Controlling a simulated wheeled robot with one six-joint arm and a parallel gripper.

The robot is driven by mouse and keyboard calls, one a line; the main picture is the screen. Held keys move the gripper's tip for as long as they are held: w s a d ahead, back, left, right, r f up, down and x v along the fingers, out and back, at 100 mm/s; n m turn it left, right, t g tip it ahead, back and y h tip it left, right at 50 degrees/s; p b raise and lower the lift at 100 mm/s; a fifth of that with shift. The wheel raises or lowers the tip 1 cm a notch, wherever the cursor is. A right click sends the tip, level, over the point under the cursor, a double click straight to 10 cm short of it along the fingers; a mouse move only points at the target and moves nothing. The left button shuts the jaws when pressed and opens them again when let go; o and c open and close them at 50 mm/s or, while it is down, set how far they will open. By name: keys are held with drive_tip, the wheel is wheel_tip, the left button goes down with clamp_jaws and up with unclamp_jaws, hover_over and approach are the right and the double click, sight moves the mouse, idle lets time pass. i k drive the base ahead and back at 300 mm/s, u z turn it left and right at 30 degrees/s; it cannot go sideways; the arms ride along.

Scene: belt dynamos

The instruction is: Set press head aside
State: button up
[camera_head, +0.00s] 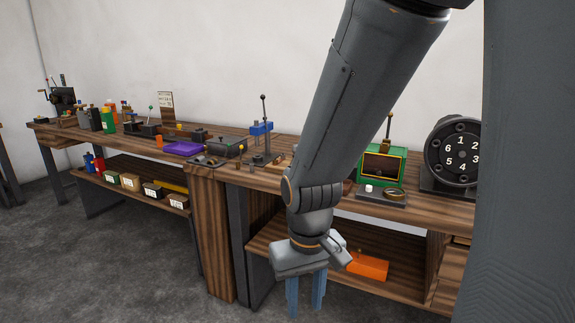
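A small press with a blue head (262,128) and an upright black lever with a round knob stands on the workbench (215,170), left of my arm. The blue head sits on the press, above the bench top. My gripper (306,297) hangs low in front of the bench, pointing down, well apart from the press. Its two blue fingers are spread with a gap between them, and nothing shows in the gap. The fingertips are near the bottom of the picture. My arm hides part of the bench just right of the press.
A green box (381,166) and a black numbered dial (457,152) stand right of my arm. A purple tray (184,148) and a dark grey box (227,147) are left of the press. An orange block (367,267) lies on the lower shelf. The floor at left is clear.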

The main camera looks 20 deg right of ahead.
sight(261, 131)
drive_tip(key=z, duration=0.05)
drive_tip(key=i, duration=1)
